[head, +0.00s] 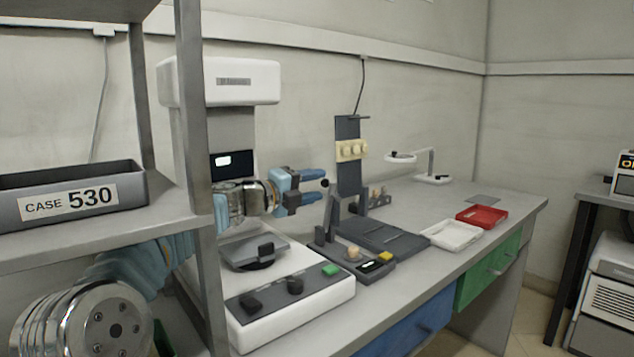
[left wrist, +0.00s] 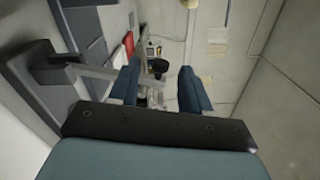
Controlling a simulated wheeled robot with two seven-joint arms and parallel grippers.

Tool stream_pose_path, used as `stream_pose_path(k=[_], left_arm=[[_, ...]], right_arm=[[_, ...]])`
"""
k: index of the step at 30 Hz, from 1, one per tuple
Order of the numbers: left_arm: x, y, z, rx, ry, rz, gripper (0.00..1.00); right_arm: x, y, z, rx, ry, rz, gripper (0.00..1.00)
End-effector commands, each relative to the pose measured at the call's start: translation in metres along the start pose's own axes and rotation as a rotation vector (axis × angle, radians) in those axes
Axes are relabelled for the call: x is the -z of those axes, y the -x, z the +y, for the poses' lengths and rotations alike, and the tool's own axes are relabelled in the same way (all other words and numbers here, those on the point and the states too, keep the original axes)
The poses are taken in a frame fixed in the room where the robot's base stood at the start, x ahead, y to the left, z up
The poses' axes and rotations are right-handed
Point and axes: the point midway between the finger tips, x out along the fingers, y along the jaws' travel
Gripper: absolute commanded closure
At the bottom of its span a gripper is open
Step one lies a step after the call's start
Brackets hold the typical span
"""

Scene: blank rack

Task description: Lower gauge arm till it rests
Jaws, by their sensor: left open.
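The gauge arm (head: 330,212) is a grey lever with a black ball knob (head: 324,182) on its end. It stands raised, nearly upright, above the dark gauge base (head: 375,268). My left gripper (head: 322,186), with blue fingers, is open and points right, its fingertips at the height of the knob. In the left wrist view, a dark round shape (left wrist: 158,67) shows between the open fingers (left wrist: 158,85); it looks like the knob, but contact cannot be told. My right gripper is not in view.
A white microscope-like machine (head: 290,312) stands left of the gauge. A dark upright with cream blocks (head: 351,150) rises behind it. White (head: 452,235) and red (head: 482,216) trays lie to the right. A metal shelf post (head: 196,120) stands close at left, beside my arm.

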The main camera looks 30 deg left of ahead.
Motion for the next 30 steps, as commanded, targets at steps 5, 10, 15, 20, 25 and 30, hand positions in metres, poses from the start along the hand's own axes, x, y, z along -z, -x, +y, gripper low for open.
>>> stream_pose_path(k=[5,10,15,20,25,30], left_arm=[[-0.0004,-0.0127,-0.0004,0.001,0.0,-0.001,0.52],[-0.0002,-0.0139,-0.0003,0.001,0.0,-0.001,0.52],[-0.0002,-0.0136,-0.0002,0.001,0.0,-0.001,0.63],[-0.0002,-0.0135,-0.0001,0.001,0.0,-0.001,0.88],[-0.0002,-0.0135,0.0001,0.0,0.0,-0.001,1.0],[-0.0002,-0.0135,0.0003,0.0,0.0,-0.001,1.0]], right_arm=[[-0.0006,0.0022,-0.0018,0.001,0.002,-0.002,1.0],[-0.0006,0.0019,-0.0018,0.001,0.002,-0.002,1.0],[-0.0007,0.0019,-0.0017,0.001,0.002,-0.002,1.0],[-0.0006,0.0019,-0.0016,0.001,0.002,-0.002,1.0],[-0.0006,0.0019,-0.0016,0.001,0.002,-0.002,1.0],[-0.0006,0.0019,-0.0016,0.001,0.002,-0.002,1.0]])
